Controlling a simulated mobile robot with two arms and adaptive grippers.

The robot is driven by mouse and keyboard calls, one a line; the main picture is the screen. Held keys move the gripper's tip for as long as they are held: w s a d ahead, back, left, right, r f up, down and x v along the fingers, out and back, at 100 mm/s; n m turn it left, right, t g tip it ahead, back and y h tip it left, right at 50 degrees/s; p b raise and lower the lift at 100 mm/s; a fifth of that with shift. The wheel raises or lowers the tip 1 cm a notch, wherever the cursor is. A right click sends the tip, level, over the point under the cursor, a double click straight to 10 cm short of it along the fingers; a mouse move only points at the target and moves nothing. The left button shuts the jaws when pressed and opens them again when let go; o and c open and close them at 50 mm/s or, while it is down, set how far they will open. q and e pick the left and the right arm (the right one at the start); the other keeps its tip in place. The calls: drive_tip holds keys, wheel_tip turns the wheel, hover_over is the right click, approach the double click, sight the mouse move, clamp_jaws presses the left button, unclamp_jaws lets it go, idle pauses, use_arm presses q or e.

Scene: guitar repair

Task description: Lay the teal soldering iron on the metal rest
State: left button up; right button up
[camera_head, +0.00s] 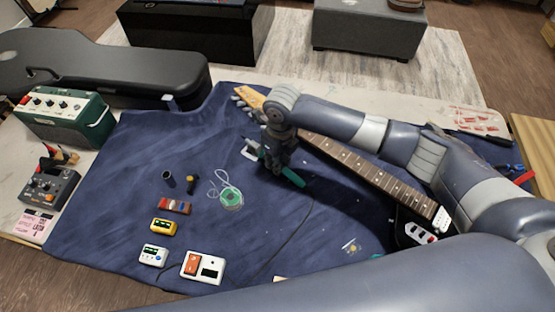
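The teal soldering iron (294,178) lies slantwise at the middle of the blue cloth, its handle end toward the lower right. A dark cable runs from that end toward the front. My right gripper (275,163) points down over the iron and appears shut around its handle. The gripper hides the handle's middle. A small silvery piece (249,149) shows just left of the gripper; I cannot tell whether it is the metal rest, the iron's tip or both. Whether the iron touches the cloth is unclear. My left gripper is not in view.
The cloth's front middle is mostly clear.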

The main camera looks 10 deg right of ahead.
drive_tip(key=o, duration=0.4)
drive_tip(key=shift+c, duration=0.2)
wheel_tip(320, 180, up, 12)
drive_tip(key=shift+s+d, duration=0.2)
drive_tip(key=shift+s, duration=0.1)
idle(0.4)
